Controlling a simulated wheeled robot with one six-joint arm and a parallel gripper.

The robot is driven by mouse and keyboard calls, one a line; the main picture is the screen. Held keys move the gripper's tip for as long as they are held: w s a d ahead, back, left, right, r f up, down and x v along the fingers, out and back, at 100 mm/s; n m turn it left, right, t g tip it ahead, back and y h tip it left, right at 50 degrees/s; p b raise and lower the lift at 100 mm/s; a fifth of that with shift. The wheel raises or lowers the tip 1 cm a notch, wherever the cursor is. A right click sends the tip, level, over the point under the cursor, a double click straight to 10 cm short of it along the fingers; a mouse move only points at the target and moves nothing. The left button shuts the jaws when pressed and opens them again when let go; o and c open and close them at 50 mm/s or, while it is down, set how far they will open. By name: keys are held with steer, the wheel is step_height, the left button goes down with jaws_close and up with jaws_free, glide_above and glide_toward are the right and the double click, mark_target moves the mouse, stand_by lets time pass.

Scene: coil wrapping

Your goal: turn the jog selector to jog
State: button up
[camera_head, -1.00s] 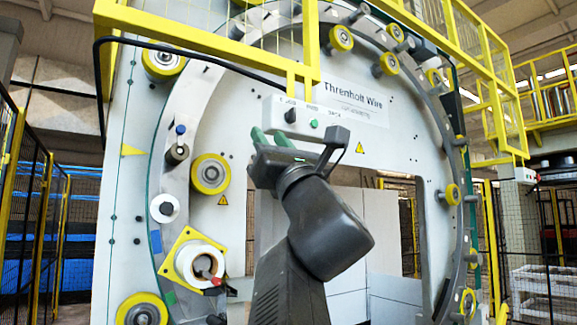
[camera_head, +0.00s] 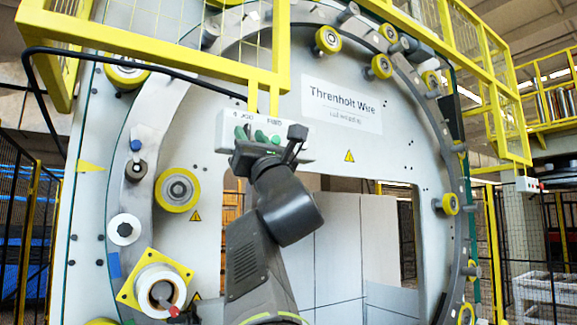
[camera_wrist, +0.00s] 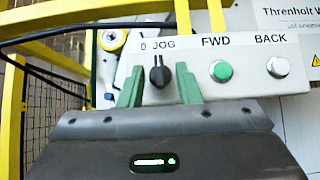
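The jog selector (camera_wrist: 159,74) is a black knob on a light grey control box (camera_wrist: 240,83), under the label "0 JOG". Its handle stands roughly upright; I cannot tell clearly whether it points to 0 or JOG. My gripper (camera_wrist: 160,69) is open, with one green finger on each side of the knob and a visible gap to each. I cannot tell how deep the fingertips reach along it. In the head view my gripper (camera_head: 254,135) is in front of the control box (camera_head: 226,126) and hides the selector.
Right of the selector are a green FWD button (camera_wrist: 221,71) and a pale BACK button (camera_wrist: 278,67). A yellow guard frame (camera_head: 283,60) comes down just above the box. The large wrapping ring (camera_head: 132,185) with yellow rollers surrounds it. A black cable (camera_head: 140,64) runs at upper left.

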steer(key=shift+w+a+r, duration=0.15)
steer(key=shift+r, duration=0.05)
jaws_close()
